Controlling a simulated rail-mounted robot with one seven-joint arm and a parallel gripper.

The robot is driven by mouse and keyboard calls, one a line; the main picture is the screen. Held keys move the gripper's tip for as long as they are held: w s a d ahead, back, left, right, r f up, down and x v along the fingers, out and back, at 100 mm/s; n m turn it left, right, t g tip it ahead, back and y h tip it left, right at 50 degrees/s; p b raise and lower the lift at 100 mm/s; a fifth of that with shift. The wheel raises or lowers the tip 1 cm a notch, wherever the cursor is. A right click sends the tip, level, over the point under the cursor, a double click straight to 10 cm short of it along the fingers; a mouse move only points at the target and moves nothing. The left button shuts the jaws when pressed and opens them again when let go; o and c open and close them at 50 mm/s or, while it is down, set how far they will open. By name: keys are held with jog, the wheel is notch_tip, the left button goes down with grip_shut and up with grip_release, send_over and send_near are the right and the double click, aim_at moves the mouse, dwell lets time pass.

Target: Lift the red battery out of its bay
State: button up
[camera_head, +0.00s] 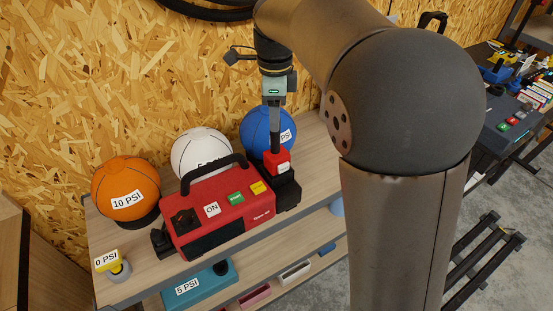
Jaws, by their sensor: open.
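The red battery (278,162) sits upright at the right end of the red device, in a black bay (287,187). Its red top and a pale label show above the bay; its lower part is hidden. My gripper (275,147) points straight down just above the battery, with its fingers at or very near the battery's top. From this view I cannot tell whether the fingers touch it. The gripper is open.
Orange (126,189), white (200,152) and blue (262,130) balls stand behind the device on the wooden bench (160,275). A chipboard wall (100,80) rises behind. A teal box (200,287) is on the lower shelf.

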jog(key=p, duration=0.1)
send_over(277, 151)
jog(key=w, duration=0.1)
jog(key=shift+w+a+f, duration=0.1)
jog(key=shift+a+f, duration=0.05)
jog(key=shift+f, duration=2.9)
jog(key=c, duration=1)
